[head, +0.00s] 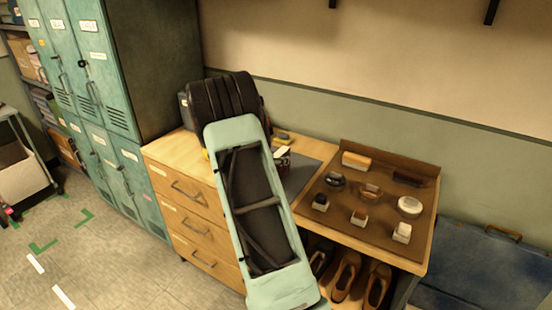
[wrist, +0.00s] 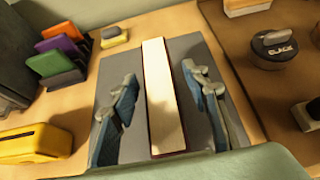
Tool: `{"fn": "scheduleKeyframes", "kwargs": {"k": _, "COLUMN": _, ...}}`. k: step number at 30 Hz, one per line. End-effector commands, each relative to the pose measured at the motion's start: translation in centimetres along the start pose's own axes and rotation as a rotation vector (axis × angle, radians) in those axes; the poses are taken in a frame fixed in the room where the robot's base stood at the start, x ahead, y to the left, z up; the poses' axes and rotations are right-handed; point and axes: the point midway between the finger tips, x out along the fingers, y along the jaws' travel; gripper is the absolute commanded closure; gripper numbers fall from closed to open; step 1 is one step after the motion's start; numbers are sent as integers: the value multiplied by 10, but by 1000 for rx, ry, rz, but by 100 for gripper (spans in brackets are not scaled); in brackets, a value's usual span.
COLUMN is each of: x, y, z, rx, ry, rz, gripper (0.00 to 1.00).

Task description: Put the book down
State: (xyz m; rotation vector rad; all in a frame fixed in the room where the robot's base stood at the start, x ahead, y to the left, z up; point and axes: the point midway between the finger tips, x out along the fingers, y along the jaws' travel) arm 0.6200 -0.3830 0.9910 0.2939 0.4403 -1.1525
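The book (wrist: 164,95) shows in the wrist view as a long pale block of page edges with a thin dark red cover edge. It appears to stand on edge over the grey mat (wrist: 190,45). My gripper (wrist: 159,78) is open, with one blue-grey finger on each side of the book and a visible gap on both sides. Whether the book's lower edge touches the mat is hidden. In the head view, a small part of what looks like the book (head: 282,153) shows beside my pale green arm, which hides the gripper.
A brown tray (head: 330,220) with brushes and tins lies to the right on the wooden cabinet. In the wrist view, a yellow object (wrist: 35,143) and colored upright items (wrist: 62,50) stand left. Shoes (head: 345,275) sit below. Lockers (head: 95,100) stand left.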

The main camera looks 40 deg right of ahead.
Motion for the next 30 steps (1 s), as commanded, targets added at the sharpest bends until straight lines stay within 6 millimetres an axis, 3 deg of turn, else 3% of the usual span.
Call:
{"fn": "scheduleKeyframes", "kwargs": {"k": 10, "x": -8, "y": 1, "z": 3, "rx": 0, "ry": 0, "rz": 3, "gripper": 58}}
{"fn": "scheduleKeyframes", "kwargs": {"k": 24, "x": -99, "y": 1, "z": 2, "rx": 0, "ry": 0, "rz": 3, "gripper": 58}}
{"fn": "scheduleKeyframes", "kwargs": {"k": 30, "x": -119, "y": 0, "z": 3, "rx": 0, "ry": 0, "rz": 0, "gripper": 58}}
